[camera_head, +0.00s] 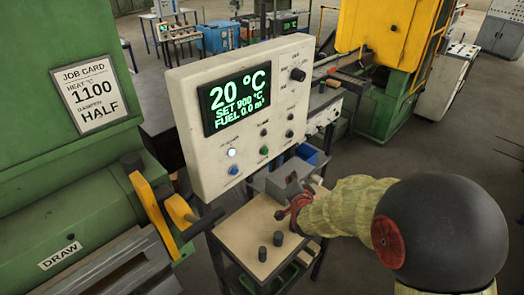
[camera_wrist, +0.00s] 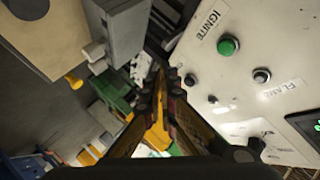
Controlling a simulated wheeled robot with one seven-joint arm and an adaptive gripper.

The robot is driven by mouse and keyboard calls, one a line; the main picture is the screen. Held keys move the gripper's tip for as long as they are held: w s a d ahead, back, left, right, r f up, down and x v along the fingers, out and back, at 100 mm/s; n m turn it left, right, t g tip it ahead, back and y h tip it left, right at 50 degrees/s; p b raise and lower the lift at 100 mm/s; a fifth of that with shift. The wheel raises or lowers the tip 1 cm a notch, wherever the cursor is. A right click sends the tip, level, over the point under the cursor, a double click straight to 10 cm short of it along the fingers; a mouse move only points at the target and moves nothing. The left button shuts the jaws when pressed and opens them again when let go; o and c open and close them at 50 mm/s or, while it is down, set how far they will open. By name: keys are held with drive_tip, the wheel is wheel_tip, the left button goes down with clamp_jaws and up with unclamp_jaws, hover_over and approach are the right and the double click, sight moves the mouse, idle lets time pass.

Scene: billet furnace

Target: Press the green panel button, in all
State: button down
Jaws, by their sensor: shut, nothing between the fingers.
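The cream control panel (camera_head: 183,130) stands upright in the middle of the head view, with a lit display reading 20 °C, SET 900 °C and FUEL 0.0. The green button (camera_head: 264,150) is on its lower part, and the wrist view shows the green button (camera_wrist: 228,46) beside the label IGNITE. My gripper (camera_head: 281,214) is below and to the right of the panel's lower edge in the head view. In the wrist view my gripper (camera_wrist: 160,78) has its fingers together, empty, left of the green button and apart from it.
A blue button (camera_head: 234,170), a white lit lamp (camera_head: 231,152) and black knobs (camera_head: 298,74) share the panel. A small table (camera_head: 232,232) with dark cylinders (camera_head: 262,253) stands below. A green machine (camera_head: 50,150) with a yellow handle (camera_head: 150,205) is at the left.

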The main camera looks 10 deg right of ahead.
sight(265, 151)
drive_tip(key=shift+m+t+h, duration=0.3)
drive_tip(key=shift+m+t, duration=0.6)
drive_tip(key=r, duration=0.1)
drive_tip(key=w+r, duration=0.1)
drive_tip(key=r, duration=0.2)
drive_tip(key=shift+w+d+r, duration=0.1)
drive_tip(key=shift+w+d, duration=0.05)
drive_tip(key=shift+d, duration=0.15)
drive_tip(key=w+a, duration=0.5)
drive_tip(key=w, duration=0.2)
drive_tip(key=shift+p, duration=0.45)
drive_tip(key=shift+w+a, duration=0.1)
drive_tip(key=shift+a, duration=0.05)
drive_tip(key=shift+w+a+b, duration=0.2)
drive_tip(key=shift+w+b, duration=0.05)
drive_tip(key=shift+b, duration=0.15)
drive_tip(key=shift+w+a, duration=0.25)
drive_tip(key=shift+w, duration=0.05)
idle(1.1)
drive_tip(key=shift+s+d+b, duration=0.1)
drive_tip(key=shift+b, duration=0.3)
drive_tip(key=shift+s+d+b, duration=0.35)
drive_tip(key=shift+s+d, duration=0.05)
drive_tip(key=shift+s, duration=0.15)
